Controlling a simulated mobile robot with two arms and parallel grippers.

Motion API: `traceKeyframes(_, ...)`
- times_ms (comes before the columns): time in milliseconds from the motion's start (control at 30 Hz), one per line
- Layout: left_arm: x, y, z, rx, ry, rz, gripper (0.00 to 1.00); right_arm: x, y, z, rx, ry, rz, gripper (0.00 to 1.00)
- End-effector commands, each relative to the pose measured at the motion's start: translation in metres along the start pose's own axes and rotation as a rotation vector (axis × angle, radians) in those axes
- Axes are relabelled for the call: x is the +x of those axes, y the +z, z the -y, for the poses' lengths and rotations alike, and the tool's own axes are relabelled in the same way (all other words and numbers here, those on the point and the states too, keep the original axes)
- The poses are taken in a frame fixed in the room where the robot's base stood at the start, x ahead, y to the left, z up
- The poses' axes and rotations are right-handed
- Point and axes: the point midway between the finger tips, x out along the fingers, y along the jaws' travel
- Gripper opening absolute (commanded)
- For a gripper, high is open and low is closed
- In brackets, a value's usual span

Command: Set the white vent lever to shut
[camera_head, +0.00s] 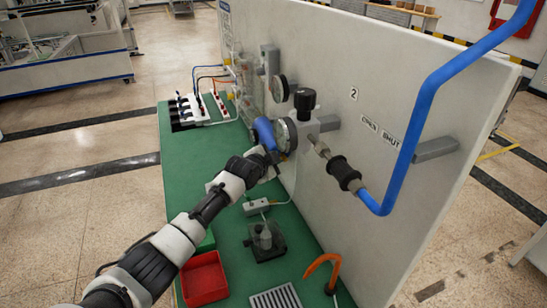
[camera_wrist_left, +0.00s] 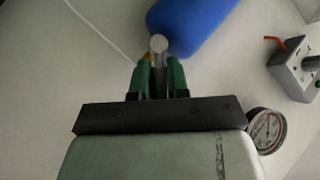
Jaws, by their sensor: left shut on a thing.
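My left gripper (camera_wrist_left: 160,72) has its two green fingers close together on a small piece with a round white end (camera_wrist_left: 158,43), which looks like the white vent lever. The fingers hide most of it, so its angle cannot be told. In the head view my left gripper (camera_head: 272,156) is at the panel, just below the blue cylinder (camera_head: 264,132) and a round gauge (camera_head: 286,135); the lever is hidden there. Printed labels OPEN (camera_head: 370,125) and SHUT (camera_head: 391,138) are on the panel farther right. My right gripper is not in view.
The blue cylinder (camera_wrist_left: 192,22) is close beyond the fingertips. A gauge (camera_wrist_left: 267,128) and a grey block (camera_wrist_left: 297,68) with an orange handle are to the right. The green bench (camera_head: 185,152) holds a red tray (camera_head: 204,278). A blue pipe (camera_head: 408,140) runs along the panel.

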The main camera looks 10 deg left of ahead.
Motion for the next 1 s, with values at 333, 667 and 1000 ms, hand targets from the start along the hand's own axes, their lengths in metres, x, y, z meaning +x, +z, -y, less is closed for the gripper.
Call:
traceKeyframes(333, 0.005, 0.002, 0.009, -0.238, 0.214, 0.071, 0.0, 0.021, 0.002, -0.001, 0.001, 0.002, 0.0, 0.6)
traceKeyframes(667, 0.009, 0.004, 0.016, -0.436, 0.396, 0.131, 0.0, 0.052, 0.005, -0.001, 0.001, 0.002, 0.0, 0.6)
traceKeyframes(1000, 0.011, 0.004, 0.02, -0.553, 0.506, 0.169, 0.0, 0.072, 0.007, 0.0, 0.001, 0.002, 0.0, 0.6)
